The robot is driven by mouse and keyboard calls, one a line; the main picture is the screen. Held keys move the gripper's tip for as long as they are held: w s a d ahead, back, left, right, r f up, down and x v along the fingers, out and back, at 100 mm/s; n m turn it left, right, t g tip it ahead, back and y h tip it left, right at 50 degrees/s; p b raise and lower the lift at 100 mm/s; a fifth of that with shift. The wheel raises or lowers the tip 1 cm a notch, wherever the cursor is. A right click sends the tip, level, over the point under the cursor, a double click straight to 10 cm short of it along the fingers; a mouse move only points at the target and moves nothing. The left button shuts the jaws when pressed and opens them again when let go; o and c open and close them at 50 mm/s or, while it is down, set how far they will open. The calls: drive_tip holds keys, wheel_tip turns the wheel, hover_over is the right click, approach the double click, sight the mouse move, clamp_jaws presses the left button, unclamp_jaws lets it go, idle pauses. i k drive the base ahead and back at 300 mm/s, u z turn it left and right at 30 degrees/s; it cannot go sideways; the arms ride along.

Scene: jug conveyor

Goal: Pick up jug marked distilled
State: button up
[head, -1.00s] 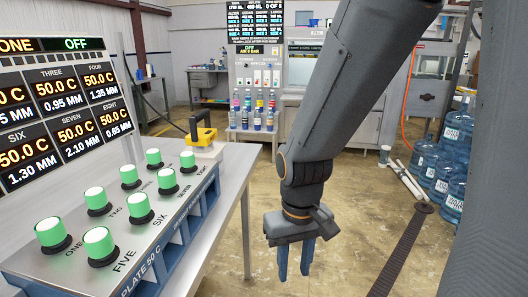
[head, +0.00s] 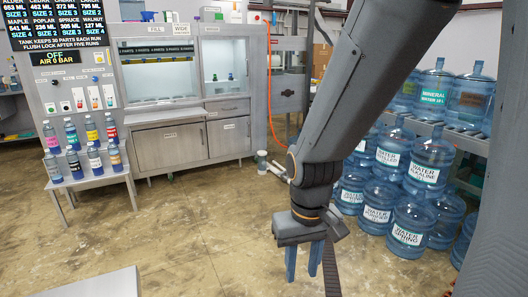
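Several blue water jugs with white labels are stacked on the floor at the right. Labels I can make out include alkaline on one jug (head: 427,160) and spring on another (head: 408,228). A further jug (head: 393,150) and a lower one (head: 352,190) have labels too small to read surely. I cannot tell which jug is marked distilled. My gripper (head: 303,262) hangs at the middle of the head view, left of the jugs and apart from them. Its two blue fingers point down with a gap between them and nothing held. My arm hides part of the stack's left side.
A roller conveyor (head: 458,137) behind the stack bears a jug marked mineral (head: 435,92) and others. A small bench (head: 92,178) with coloured bottles stands at the left, and steel cabinets (head: 172,145) at the back. The floor (head: 190,235) between is largely clear.

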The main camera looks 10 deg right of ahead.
sight(394, 143)
drive_tip(key=z, duration=0.9)
drive_tip(key=i, duration=1.25)
drive_tip(key=z, duration=0.7)
